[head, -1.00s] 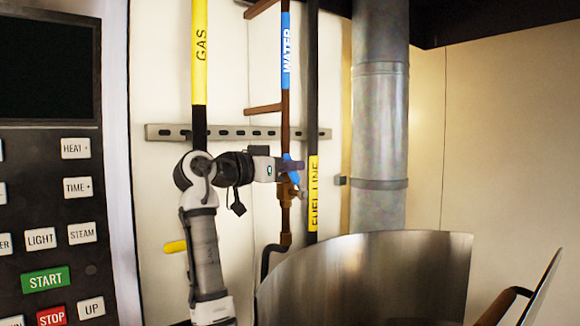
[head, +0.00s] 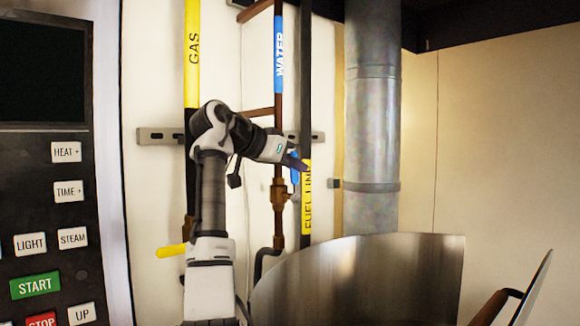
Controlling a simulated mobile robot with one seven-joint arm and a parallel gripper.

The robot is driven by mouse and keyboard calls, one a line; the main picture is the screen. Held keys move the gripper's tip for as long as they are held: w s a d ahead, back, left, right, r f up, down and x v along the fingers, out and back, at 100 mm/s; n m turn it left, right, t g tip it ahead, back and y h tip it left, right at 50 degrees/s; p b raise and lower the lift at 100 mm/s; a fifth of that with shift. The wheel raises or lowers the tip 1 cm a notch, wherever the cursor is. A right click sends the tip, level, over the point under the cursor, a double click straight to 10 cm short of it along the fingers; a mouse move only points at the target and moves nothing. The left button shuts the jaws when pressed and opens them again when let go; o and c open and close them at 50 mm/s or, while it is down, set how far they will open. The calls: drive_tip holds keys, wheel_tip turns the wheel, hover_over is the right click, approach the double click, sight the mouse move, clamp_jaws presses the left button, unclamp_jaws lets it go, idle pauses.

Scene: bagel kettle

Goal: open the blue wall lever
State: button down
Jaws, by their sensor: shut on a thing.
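The blue wall lever (head: 295,178) sits at the brass valve (head: 279,193) on the copper water pipe, below the blue WATER label (head: 279,52). Only a small part of the lever shows; the rest is hidden by my gripper. My gripper (head: 297,162) reaches in from the left, tilted down to the right. Its dark fingers are shut on the lever. The fingertips lie in front of the black pipe with the yellow FUEL LINE label (head: 307,200).
A yellow GAS pipe (head: 192,55) with a yellow handle (head: 171,250) stands left. A control panel (head: 45,200) fills the left edge. A large steel kettle (head: 370,275) stands below right, before a thick metal duct (head: 372,120).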

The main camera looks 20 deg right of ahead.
drive_tip(key=shift+w+d+y, duration=0.1)
drive_tip(key=shift+d+y, duration=0.2)
drive_tip(key=shift+y, duration=0.1)
drive_tip(key=shift+g, duration=0.3)
drive_tip(key=c, duration=1.5)
unclamp_jaws()
drive_tip(key=shift+d, duration=0.1)
drive_tip(key=v, duration=1.4)
drive_tip(key=shift+d, duration=0.15)
